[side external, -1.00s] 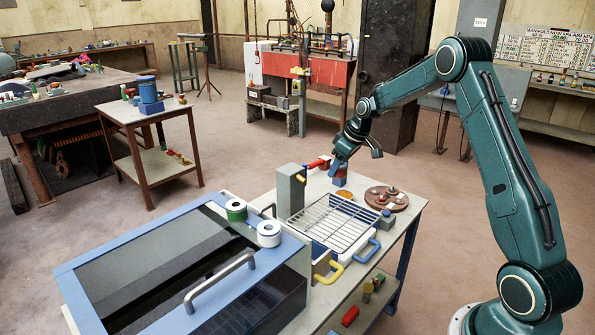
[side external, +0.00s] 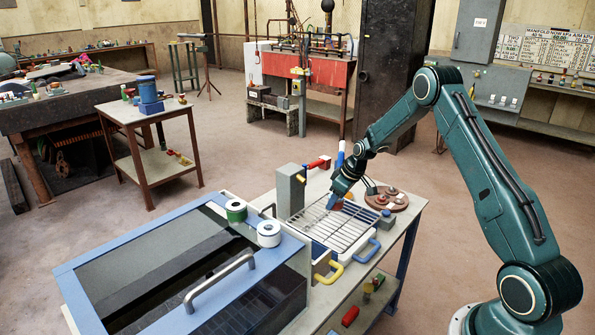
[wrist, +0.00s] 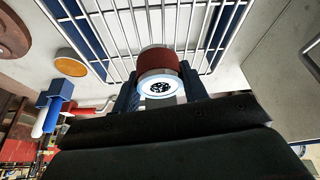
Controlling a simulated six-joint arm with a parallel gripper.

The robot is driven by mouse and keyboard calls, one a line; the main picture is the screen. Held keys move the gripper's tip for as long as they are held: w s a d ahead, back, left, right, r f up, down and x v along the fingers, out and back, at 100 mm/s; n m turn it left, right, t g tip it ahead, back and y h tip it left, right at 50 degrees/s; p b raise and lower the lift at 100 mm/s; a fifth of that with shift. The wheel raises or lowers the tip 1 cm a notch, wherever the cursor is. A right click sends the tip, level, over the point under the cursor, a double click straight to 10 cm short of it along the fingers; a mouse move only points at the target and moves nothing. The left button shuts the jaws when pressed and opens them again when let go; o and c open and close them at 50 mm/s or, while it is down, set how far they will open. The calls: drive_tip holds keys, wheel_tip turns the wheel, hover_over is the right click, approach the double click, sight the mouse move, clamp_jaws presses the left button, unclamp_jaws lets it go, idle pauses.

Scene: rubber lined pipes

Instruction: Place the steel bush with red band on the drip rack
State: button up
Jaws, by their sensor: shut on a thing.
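The steel bush with red band (wrist: 158,70) is between my gripper's jaws in the wrist view, with its red band and pale end face showing. In the side view my gripper (side external: 335,200) is over the back part of the drip rack (side external: 335,228), a wire grid on a white and blue tray. My gripper is shut on the bush. The rack's bars (wrist: 110,30) lie just past the bush in the wrist view. I cannot tell whether the bush touches the bars. In the side view the bush is mostly hidden by the jaws.
A grey block post (side external: 290,190) with a red-handled valve (side external: 318,163) stands left of the rack. A round brown board (side external: 388,198) with small parts lies behind right. An orange disc (wrist: 71,63) lies beside the rack. A blue-framed case (side external: 190,270) stands front left.

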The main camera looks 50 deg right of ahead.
sight(335, 209)
drive_tip(key=shift+f, duration=1.95)
drive_tip(key=shift+f, duration=0.15)
drive_tip(key=o, duration=1.2)
drive_tip(key=v, duration=1.2)
